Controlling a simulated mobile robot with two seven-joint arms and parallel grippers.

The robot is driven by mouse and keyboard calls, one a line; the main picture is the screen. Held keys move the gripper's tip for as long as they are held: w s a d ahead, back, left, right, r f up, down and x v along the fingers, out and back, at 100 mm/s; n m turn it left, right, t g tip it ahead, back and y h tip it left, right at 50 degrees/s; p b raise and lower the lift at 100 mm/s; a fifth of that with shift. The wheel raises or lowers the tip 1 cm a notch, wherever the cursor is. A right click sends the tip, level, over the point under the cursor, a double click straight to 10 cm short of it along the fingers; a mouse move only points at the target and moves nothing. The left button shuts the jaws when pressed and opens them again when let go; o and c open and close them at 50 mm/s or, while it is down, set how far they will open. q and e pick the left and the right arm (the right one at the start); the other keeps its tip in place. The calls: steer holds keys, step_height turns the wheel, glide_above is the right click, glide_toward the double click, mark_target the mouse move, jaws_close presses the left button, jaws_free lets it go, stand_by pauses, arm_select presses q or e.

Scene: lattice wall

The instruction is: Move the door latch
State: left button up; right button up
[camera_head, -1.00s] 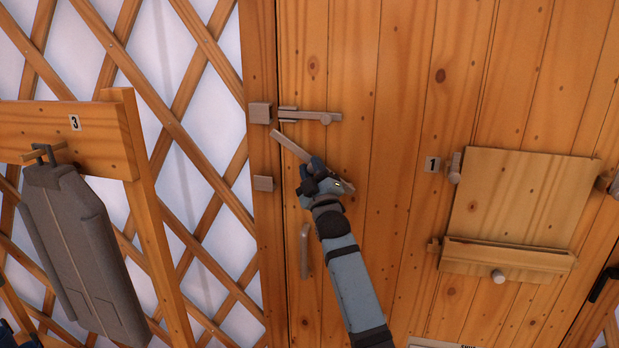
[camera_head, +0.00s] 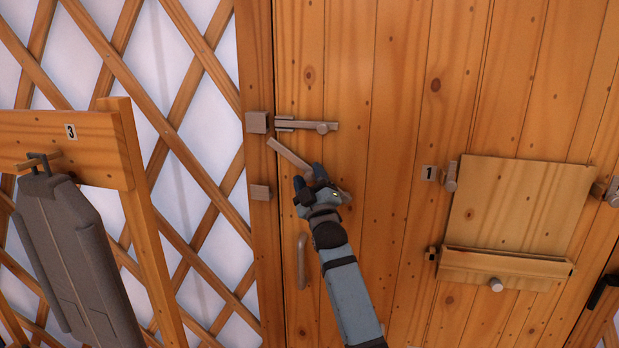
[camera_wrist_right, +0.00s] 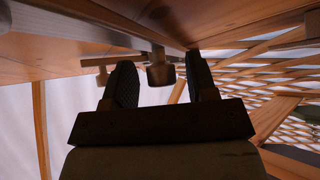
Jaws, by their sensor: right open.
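A tilted wooden latch bar (camera_head: 288,155) is on the plank door (camera_head: 400,120), sloping down to the right from the door's left edge. Above it is a level sliding bolt (camera_head: 307,125) with a round knob. My right gripper (camera_head: 312,176) is at the lower right end of the tilted bar and hides part of it. In the right wrist view its two dark fingers (camera_wrist_right: 162,82) are apart, with a blocky knob (camera_wrist_right: 160,73) showing between or beyond them. I cannot tell whether they touch it. My left gripper is out of view.
A vertical handle (camera_head: 302,262) is below my gripper. A hatch (camera_head: 520,210) is at right, and a grey garment (camera_head: 75,255) hangs at left.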

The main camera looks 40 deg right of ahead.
steer(key=b+v, duration=0.1)
steer(key=v, duration=1.2)
steer(key=shift+s, duration=0.2)
steer(key=shift+f, duration=0.1)
steer(key=shift+s+a+f, duration=0.1)
